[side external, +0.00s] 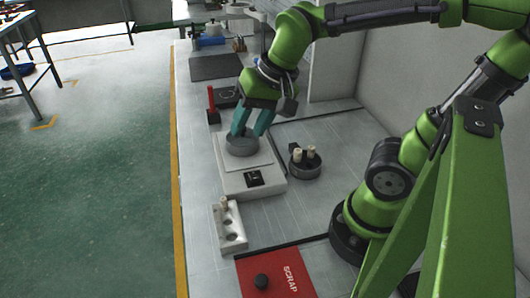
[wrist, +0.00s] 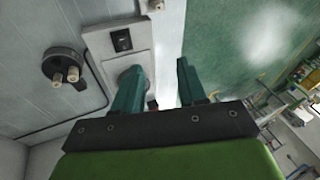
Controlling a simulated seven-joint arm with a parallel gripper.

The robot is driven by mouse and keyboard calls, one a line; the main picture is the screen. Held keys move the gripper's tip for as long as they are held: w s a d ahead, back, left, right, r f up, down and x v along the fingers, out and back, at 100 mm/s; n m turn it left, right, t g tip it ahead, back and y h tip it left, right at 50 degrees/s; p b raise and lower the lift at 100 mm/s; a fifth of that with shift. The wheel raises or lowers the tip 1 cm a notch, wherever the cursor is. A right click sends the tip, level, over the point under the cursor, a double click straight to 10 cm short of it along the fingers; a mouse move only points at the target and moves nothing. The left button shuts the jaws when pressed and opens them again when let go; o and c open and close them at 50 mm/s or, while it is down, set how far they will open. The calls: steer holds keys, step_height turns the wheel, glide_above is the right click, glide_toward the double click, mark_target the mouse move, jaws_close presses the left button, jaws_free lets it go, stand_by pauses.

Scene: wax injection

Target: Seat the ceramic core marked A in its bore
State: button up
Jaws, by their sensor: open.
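Two cream cylindrical cores (side external: 304,153) stand upright in a dark round holder (side external: 305,168) right of my gripper; the cores also show in the wrist view (wrist: 64,76). Another cream core (side external: 224,202) stands in the far end of a white block (side external: 238,245) with open round bores. No letter A is legible on any core. My gripper (side external: 249,131) is open, its teal fingers pointing down at a grey round piece (side external: 242,147) on a white machine (side external: 246,183). In the wrist view my gripper (wrist: 158,68) has a clear gap between its fingers, with no core there.
A red upright handle (side external: 211,100) and a dark mat (side external: 216,66) are farther back. A grey wall bounds the right side; the bench's left edge drops to the floor.

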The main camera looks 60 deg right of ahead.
steer(key=s+d+r+n+t, duration=0.2)
steer(key=s+n, duration=0.1)
steer(key=shift+n+t+y, duration=0.3)
steer(key=shift+t, duration=0.1)
